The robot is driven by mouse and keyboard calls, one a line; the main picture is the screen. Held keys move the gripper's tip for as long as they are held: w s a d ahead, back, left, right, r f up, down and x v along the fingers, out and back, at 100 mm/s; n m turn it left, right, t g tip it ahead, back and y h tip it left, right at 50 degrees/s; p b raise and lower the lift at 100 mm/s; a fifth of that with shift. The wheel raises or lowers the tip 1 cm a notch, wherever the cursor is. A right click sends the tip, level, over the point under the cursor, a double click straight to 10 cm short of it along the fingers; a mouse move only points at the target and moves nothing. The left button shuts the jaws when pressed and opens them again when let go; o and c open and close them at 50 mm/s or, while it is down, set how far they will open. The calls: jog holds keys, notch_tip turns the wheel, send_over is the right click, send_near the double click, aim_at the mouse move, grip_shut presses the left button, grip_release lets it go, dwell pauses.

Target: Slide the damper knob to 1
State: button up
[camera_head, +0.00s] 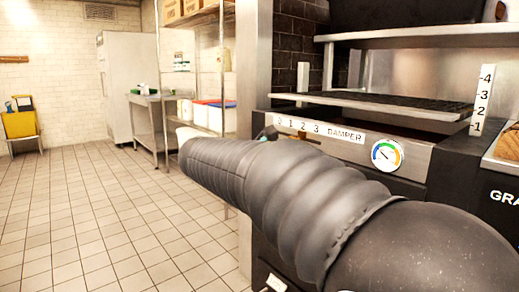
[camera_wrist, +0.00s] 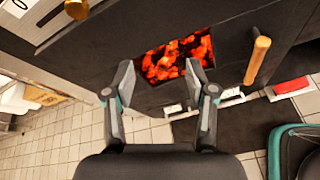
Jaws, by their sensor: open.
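The damper scale (camera_head: 318,130) is a white strip on the front of the grill, marked with numbers up to 3 and the word DAMPER. In the wrist view a corner of the strip with the 0 (camera_wrist: 22,6) shows at the upper left.
Glowing coals (camera_wrist: 178,59) show through an opening in the dark grill front, beyond the fingers. A wooden handle (camera_wrist: 257,60) sticks out to the right. A round gauge (camera_head: 387,154) sits right of the damper strip. A metal shelf rack (camera_head: 190,70) stands left; tiled floor (camera_head: 90,220) is clear.

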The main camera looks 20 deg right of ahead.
jog(key=w+a+r+n+t+h+b, duration=0.1)
jog(key=w+a+r+n+h+b, duration=0.2)
jog(key=w, duration=0.5)
jog(key=shift+n+h, duration=0.7)
jog(key=x, duration=0.4)
jog(key=r+x, duration=0.1)
jog(key=x, duration=0.8)
jog(key=shift+w+d+r, duration=0.2)
jog(key=shift+w+d, duration=0.05)
jog(key=shift+w, duration=0.15)
grip_shut()
jog(key=shift+r+p, duration=0.1)
jog(key=shift+p, duration=0.2)
